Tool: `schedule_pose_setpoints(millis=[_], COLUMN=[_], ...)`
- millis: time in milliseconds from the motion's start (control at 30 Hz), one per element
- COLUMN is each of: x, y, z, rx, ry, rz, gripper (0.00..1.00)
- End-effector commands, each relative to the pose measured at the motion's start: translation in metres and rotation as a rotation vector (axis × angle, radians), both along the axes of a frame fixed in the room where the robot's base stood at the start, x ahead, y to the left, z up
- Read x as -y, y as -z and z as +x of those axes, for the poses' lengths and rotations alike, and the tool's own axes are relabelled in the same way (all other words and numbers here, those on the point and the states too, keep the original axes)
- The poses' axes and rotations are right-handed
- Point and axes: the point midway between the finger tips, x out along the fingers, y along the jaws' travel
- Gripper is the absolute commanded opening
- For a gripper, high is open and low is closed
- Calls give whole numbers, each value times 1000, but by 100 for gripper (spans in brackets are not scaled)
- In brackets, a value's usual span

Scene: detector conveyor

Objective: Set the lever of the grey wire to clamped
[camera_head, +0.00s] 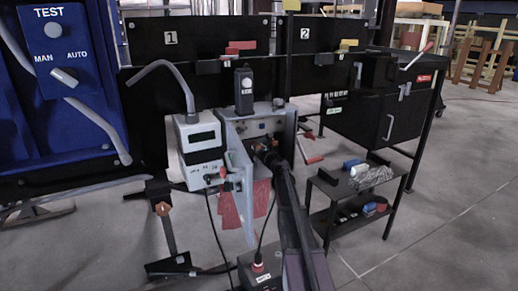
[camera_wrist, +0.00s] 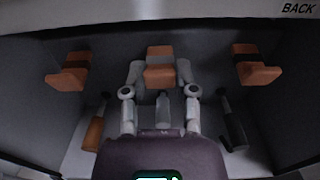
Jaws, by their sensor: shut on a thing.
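In the wrist view three orange levers stand in a row in a dark housing. The middle lever (camera_wrist: 160,74) is above the grey wire (camera_wrist: 162,108). My gripper (camera_wrist: 160,76) has its two fingers on either side of this middle lever and is shut on it. The grey wire's end shows between the fingers; its lower part is hidden by my gripper's body. In the head view my gripper (camera_head: 264,150) reaches into the open grey box (camera_head: 236,160), and the levers cannot be made out there.
In the wrist view the left lever (camera_wrist: 70,72) is above a brown wire (camera_wrist: 95,125), and the right lever (camera_wrist: 254,68) is above a black wire (camera_wrist: 232,125). Housing walls close in both sides. In the head view a white meter (camera_head: 200,145) hangs left of the box.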

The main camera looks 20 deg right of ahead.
Motion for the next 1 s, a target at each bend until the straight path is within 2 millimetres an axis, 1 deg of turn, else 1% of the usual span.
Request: schedule_pose_setpoints(millis=[467, 1000], x=[0, -1], y=[5, 14], z=[1, 3], rx=[49, 229], ry=[8, 6], rz=[4, 10], gripper=[0, 0])
